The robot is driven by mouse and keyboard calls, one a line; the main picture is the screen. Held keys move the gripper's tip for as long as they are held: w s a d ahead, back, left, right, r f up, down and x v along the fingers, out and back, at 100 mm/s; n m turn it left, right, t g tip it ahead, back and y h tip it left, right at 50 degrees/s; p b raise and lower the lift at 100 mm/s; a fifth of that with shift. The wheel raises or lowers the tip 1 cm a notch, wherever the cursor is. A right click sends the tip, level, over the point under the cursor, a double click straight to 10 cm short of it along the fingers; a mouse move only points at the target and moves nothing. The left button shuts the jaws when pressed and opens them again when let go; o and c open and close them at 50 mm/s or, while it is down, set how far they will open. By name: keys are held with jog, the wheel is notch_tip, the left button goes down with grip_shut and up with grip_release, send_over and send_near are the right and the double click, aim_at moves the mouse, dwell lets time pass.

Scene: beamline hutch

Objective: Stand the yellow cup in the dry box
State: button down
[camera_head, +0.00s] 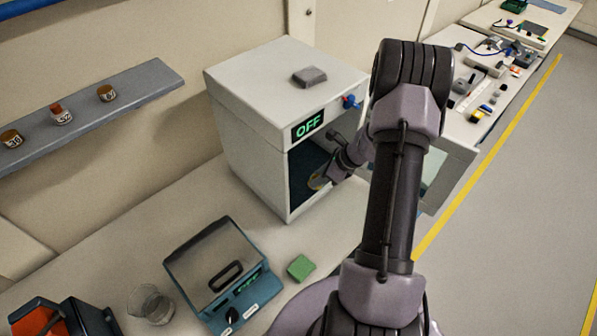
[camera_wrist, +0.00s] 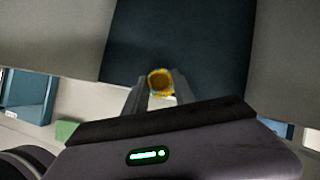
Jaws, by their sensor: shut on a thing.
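The dry box (camera_head: 245,130) is a white cabinet with a green "OFF" display on its front. Its door (camera_head: 452,168) stands open to the right, and its inside (camera_head: 305,165) is dark blue. My gripper (camera_head: 322,180) is at the box opening, with my arm reaching in from the right. It is shut on the yellow cup (camera_head: 315,183), which shows small against the dark interior. In the wrist view the yellow cup (camera_wrist: 160,80) sits between my fingertips (camera_wrist: 158,92), its round rim facing the camera. The dark interior (camera_wrist: 180,40) lies beyond it. Whether the cup touches the box floor cannot be told.
A grey block (camera_head: 309,76) lies on the box top. A wall shelf (camera_head: 130,88) holds small jars. Another bench with tools extends at the back right.

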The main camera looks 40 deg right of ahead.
jog(key=shift+w+a, duration=0.5)
jog(key=shift+w, duration=0.4)
jog(key=w, duration=0.1)
jog(key=w+a, duration=0.1)
jog(key=shift+w+a, duration=0.3)
jog(key=shift+x, duration=1.05)
jog(key=shift+d+r, duration=0.1)
jog(key=shift+r, duration=0.1)
jog(key=shift+f+b, duration=0.1)
jog(key=shift+b, duration=0.2)
jog(key=c, duration=1.5)
grip_release()
jog(key=shift+f, duration=0.15)
jog(key=o, duration=0.5)
jog(key=shift+c, duration=0.2)
